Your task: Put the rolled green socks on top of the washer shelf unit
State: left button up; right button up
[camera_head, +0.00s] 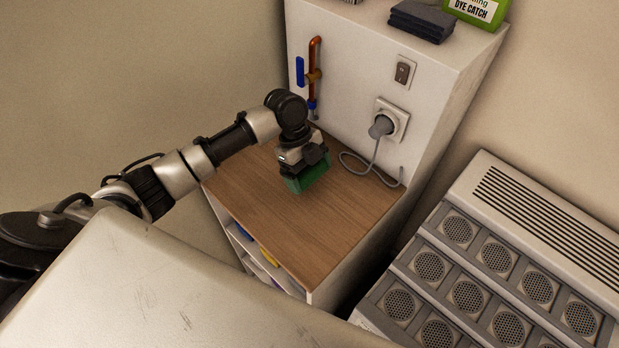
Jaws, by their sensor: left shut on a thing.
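The rolled green socks (307,178) are a dark green bundle at the middle of the head view. My left gripper (303,166) is shut on them from above, and its fingers hide their upper part. The socks are over the back part of the wooden top (290,222) of the low shelf unit; I cannot tell whether they touch it. The rest of that top is bare. My right gripper is not in view.
Behind the top stands a white panel with a pipe and blue valve (313,75), a switch (404,72) and a plug with a grey cable (381,126). Folded dark cloths (422,22) and a green box (478,10) sit above. A grey vented unit (490,270) stands right.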

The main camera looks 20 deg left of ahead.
aim_at(309, 189)
pick_arm(q)
jog(key=shift+w+f, duration=0.15)
jog(key=shift+w, duration=0.05)
jog(key=shift+f, duration=0.3)
notch_tip(309, 189, down, 2)
jog(key=shift+s+f+p, duration=0.1)
jog(key=shift+f+p, duration=0.1)
jog(key=shift+p, duration=0.4)
jog(key=shift+f, duration=0.5)
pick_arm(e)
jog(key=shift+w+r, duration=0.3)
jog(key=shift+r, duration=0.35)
pick_arm(q)
jog(key=shift+f, duration=0.1)
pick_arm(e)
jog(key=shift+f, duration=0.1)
pick_arm(q)
jog(key=shift+f, duration=0.1)
jog(key=o, duration=0.6)
